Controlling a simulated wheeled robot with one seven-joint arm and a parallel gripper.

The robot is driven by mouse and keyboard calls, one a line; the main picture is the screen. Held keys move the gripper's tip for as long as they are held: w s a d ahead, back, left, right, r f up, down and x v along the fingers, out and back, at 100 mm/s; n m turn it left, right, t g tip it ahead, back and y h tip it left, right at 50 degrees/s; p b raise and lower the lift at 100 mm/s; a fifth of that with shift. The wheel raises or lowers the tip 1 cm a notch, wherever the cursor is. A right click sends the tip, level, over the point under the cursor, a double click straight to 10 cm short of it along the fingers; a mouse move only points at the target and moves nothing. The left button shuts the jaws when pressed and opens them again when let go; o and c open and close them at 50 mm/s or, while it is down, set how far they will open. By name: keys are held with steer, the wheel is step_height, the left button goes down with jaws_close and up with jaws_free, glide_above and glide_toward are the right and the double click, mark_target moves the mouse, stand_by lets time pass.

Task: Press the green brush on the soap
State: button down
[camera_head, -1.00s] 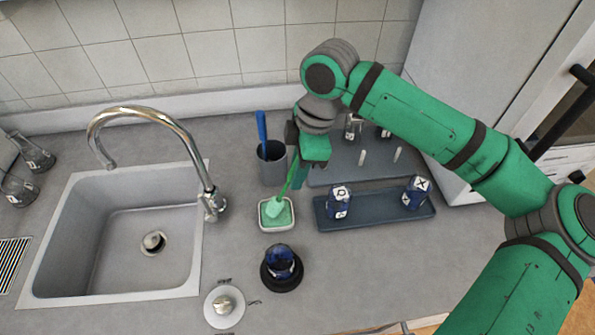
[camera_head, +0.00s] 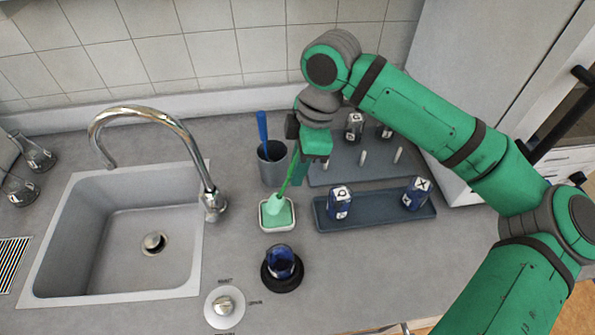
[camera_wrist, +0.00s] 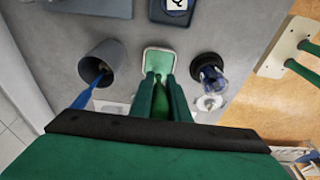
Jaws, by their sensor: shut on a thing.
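My gripper (camera_head: 299,175) is shut on the green brush (camera_head: 276,204), whose handle slants down to the left with the head lowest. The light green soap (camera_head: 285,219) lies in a small white square dish (camera_head: 276,229) on the counter. The brush head overlaps the soap in the head view; I cannot tell whether they touch. In the wrist view my fingers (camera_wrist: 166,98) point at the soap (camera_wrist: 159,63) and hide its near part.
A grey cup (camera_head: 272,170) with a blue brush (camera_head: 262,130) stands just behind the dish. A dark tray (camera_head: 375,212) with two blue bottles is to the right. A round black stand (camera_head: 282,276) holding blue glassware is in front. The sink (camera_head: 120,240) is left.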

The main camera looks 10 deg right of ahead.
steer(key=shift+r, duration=2.7)
